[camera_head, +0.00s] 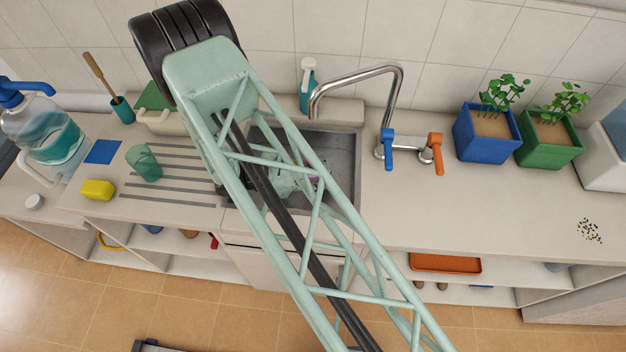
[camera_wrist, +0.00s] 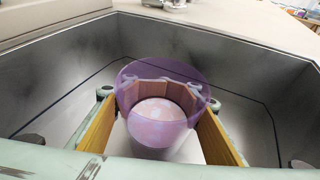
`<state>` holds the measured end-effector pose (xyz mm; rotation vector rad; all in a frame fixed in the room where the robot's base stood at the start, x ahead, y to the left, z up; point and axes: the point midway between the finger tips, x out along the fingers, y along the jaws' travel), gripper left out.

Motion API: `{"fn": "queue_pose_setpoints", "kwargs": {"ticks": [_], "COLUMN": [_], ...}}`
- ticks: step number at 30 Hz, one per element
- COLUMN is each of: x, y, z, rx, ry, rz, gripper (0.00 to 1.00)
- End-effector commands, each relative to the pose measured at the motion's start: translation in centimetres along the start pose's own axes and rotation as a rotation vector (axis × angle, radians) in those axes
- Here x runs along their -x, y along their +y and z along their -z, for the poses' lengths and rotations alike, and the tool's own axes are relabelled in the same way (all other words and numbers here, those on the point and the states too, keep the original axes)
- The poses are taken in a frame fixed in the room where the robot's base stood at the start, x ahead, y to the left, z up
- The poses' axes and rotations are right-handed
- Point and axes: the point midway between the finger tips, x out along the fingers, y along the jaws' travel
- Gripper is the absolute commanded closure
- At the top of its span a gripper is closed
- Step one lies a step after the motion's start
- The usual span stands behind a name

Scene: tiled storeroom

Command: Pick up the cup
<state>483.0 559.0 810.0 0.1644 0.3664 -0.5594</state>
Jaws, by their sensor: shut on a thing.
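The purple see-through cup (camera_wrist: 160,70) is between the two fingers of my gripper (camera_wrist: 160,98) in the wrist view, inside the grey metal sink (camera_wrist: 62,75). The fingers, with yellow-brown inner faces, press on it from left and right. A pale rounded shape shows inside the cup; I cannot tell if it is the cup's bottom or another thing. In the head view my arm hides most of the gripper, and only a small purple bit of the cup (camera_head: 313,179) shows in the sink. A second cup, green and see-through (camera_head: 143,163), stands on the drainboard at the left.
A faucet with blue and orange handles (camera_head: 410,150) stands right of the sink, its spout arching over the back. A yellow sponge (camera_head: 97,190) and a water jug (camera_head: 45,130) are left. Blue and green planters (camera_head: 487,140) stand right.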

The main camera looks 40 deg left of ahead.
Motion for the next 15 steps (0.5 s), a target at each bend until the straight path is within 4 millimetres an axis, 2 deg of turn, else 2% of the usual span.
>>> {"fn": "queue_pose_setpoints", "kwargs": {"ticks": [15], "x": [0.01], "y": [0.01], "z": [-0.03], "rx": [0.0], "ry": [0.0], "rz": [0.0], "gripper": [0.96]}}
